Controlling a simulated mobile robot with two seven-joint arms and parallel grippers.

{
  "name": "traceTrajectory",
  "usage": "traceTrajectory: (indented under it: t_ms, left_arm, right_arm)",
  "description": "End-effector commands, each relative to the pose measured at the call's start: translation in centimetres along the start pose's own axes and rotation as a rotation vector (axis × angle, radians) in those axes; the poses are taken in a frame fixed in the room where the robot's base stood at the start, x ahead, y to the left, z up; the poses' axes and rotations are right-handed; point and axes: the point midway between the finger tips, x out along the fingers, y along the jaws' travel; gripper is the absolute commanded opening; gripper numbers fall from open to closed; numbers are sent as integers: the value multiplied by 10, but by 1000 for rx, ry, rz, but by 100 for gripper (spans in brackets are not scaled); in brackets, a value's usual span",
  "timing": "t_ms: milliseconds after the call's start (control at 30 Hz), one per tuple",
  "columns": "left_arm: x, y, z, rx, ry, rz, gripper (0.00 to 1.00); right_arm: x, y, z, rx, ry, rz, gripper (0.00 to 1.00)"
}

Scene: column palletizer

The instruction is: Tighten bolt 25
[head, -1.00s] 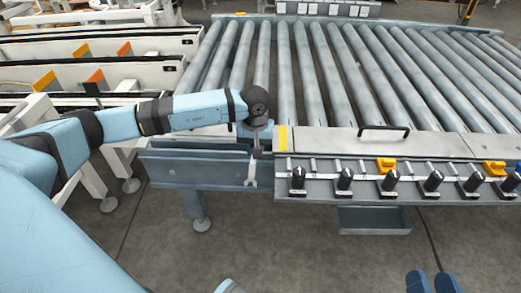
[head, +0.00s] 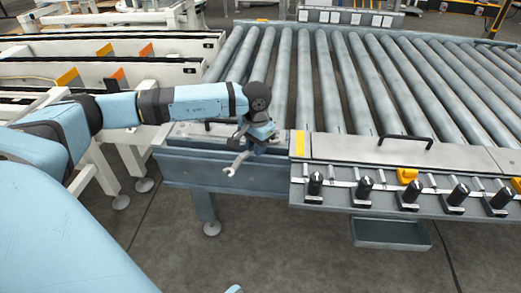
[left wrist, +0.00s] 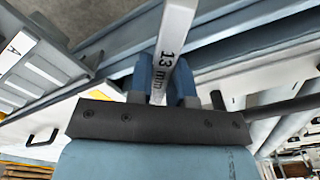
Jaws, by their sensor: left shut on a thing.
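My left gripper (head: 252,143) is at the near edge of the roller conveyor, just left of the yellow-marked cover. It is shut on a grey wrench (head: 237,163), whose open jaw end points down and left, in front of the side rail. The wrench also shows in the left wrist view (left wrist: 174,40), marked "13 mm", between the blue fingers of the left gripper (left wrist: 163,78). I cannot make out a bolt numbered 25 in either view. My right gripper is not in view.
The roller conveyor (head: 325,75) fills the back. A row of black knobs (head: 365,188) lines its front panel, with a black handle (head: 405,139) above. Cream rails (head: 150,70) stand at the left. The floor (head: 300,250) in front is mostly clear.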

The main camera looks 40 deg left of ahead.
Motion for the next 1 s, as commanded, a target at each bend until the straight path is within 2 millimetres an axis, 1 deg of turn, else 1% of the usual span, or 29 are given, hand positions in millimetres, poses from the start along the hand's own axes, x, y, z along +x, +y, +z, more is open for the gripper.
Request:
traceTrajectory:
  t_ms: [100, 367, 567, 1000]
  left_arm:
    - [1, -7, 0, 63, 0, -1, 0]
    - [0, -14, -2, 169, 1, 0, 0]
    - [-3, -14, -2, 165, 1, 0, 0]
    - [-21, -14, -2, 163, 1, 0, 0]
  right_arm:
    - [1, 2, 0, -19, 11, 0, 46]
    - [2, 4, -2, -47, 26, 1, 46]
    - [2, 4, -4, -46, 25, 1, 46]
    - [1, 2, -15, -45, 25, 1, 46]
